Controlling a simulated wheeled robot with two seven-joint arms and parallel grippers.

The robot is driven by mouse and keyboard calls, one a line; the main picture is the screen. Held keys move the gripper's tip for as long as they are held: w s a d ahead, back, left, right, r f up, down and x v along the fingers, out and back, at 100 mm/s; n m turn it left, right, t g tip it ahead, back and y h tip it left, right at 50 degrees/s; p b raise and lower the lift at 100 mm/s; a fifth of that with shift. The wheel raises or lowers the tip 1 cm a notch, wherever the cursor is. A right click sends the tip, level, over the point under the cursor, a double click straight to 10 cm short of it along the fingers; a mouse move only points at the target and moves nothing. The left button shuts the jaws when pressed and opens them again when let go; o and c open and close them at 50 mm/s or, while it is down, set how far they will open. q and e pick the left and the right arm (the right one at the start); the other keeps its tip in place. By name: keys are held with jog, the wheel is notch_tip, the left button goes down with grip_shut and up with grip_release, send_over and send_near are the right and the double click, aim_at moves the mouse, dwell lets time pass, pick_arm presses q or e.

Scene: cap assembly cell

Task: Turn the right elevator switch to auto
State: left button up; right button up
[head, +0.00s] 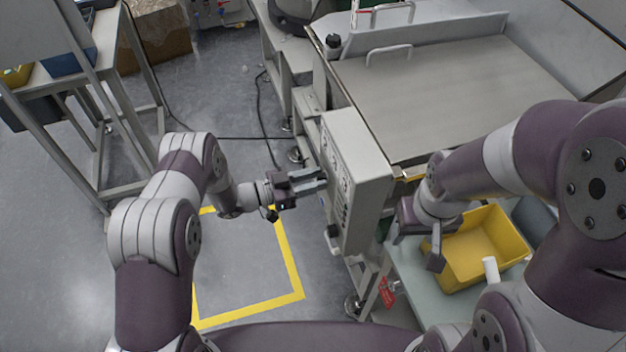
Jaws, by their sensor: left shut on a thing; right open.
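A grey control box (362,185) stands upright at the machine's front left corner. Its narrow left face carries a column of small switches and markings, seen at a steep angle. My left gripper (322,180) points right, with its fingertips at this face, shut on a small switch. The fingers partly cover the switches, so I cannot tell which one is held or which way it points. My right gripper (416,246) is open and hangs down to the right of the box, left of the yellow bin.
A yellow bin (468,262) sits on a pale side table (412,283), with a white cylinder (491,270) at its front. The machine's grey top (440,95) lies behind. Yellow tape (290,262) marks clear floor. A metal rack (70,100) stands left.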

dwell(0.3)
pick_arm(q)
jog(key=o, duration=1.1)
jog(key=shift+c, duration=0.2)
jog(key=shift+a, duration=0.1)
jog(key=b+v, duration=0.1)
jog(key=v, duration=1.1)
jog(key=shift+a+b, duration=0.25)
jog(key=shift+b, duration=0.05)
jog(key=shift+s+r, duration=0.1)
jog(key=shift+s, duration=0.05)
